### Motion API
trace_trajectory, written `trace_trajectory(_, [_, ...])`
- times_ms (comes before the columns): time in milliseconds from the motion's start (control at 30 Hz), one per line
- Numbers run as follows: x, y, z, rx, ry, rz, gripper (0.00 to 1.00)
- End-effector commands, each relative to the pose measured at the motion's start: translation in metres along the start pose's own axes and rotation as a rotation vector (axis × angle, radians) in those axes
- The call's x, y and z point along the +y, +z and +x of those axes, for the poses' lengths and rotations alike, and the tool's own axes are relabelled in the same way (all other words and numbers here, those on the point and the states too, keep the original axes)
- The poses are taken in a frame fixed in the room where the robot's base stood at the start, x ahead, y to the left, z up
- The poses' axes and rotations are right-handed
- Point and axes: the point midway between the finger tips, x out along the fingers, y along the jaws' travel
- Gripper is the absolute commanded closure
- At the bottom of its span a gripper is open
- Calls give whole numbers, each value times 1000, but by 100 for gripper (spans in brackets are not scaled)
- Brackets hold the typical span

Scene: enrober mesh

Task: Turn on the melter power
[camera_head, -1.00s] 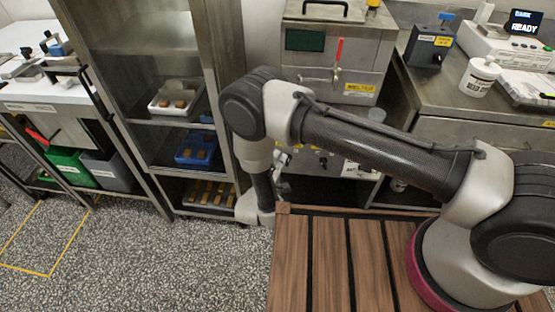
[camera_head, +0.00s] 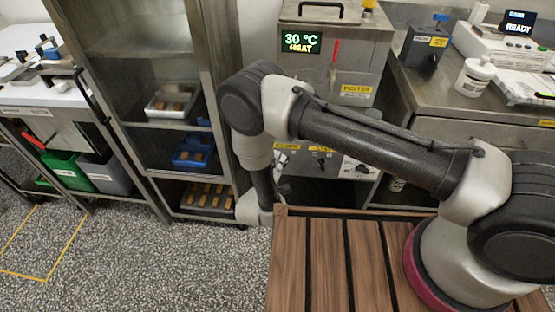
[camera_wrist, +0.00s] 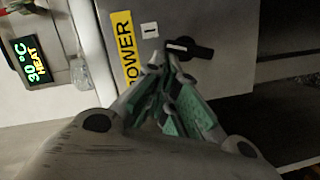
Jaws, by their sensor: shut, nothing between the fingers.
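The melter (camera_head: 352,70) is a steel box in the middle of the head view. Its display (camera_head: 301,42) is lit and reads 30 °C and HEAT; it also shows in the wrist view (camera_wrist: 32,60). A yellow POWER label (camera_wrist: 127,45) is beside a black rotary switch (camera_wrist: 192,48) in the wrist view. The switch's handle lies across the picture, and a small "I" plate (camera_wrist: 150,30) is left of it. My gripper (camera_wrist: 170,68) is shut and empty, its fingertips close to the switch. Whether they touch it I cannot tell. My arm hides part of the melter front in the head view.
A glass-fronted cabinet (camera_head: 206,100) with trays stands left of the melter. A steel counter (camera_head: 440,95) with a white bottle (camera_head: 475,77) is at right. A slatted wooden deck (camera_head: 330,260) is in front. Speckled floor is clear at lower left.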

Motion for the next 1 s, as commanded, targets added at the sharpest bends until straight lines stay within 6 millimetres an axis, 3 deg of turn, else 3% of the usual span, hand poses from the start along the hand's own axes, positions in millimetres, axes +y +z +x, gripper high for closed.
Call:
trace_trajectory(333, [0,-3,0,-1,1,1,100])
trace_trajectory(567, [-3,-40,-1,-7,4,6,100])
trace_trajectory(800, [-6,-42,-57,-5,2,0,100])
trace_trajectory(1000, [-7,-42,-89,-7,3,1,100])
